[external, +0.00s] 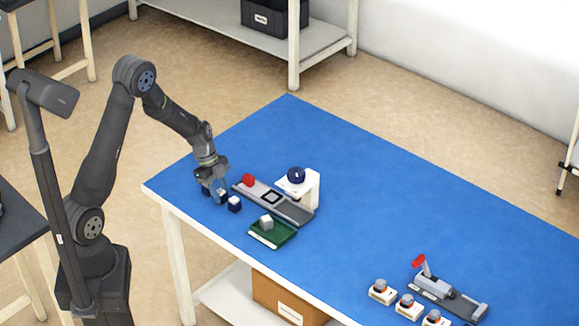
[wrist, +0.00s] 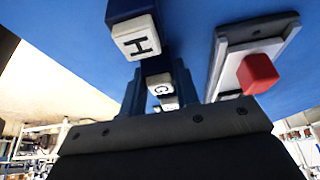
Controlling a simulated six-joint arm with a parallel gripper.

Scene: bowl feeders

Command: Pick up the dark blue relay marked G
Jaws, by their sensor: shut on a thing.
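The dark blue relay marked G (wrist: 159,80) has a white lettered face and sits between my gripper's fingers in the wrist view. My gripper (external: 214,194) is shut on it, low over the left end of the blue table; I cannot tell whether the relay touches the table. A second dark blue relay, marked H (wrist: 136,36), stands just beyond it in the wrist view. A dark block with a white top (external: 234,204), right beside my gripper, shows in the external view. Another white face (wrist: 168,103) partly shows behind G.
A grey feeder rail with a red block (external: 248,180) lies close to the right of my gripper, with a white stand (external: 312,190) behind. A green tray (external: 272,235) holds a grey block. A red-levered fixture (external: 450,296) and several white-based parts stand farther right. The table's middle is clear.

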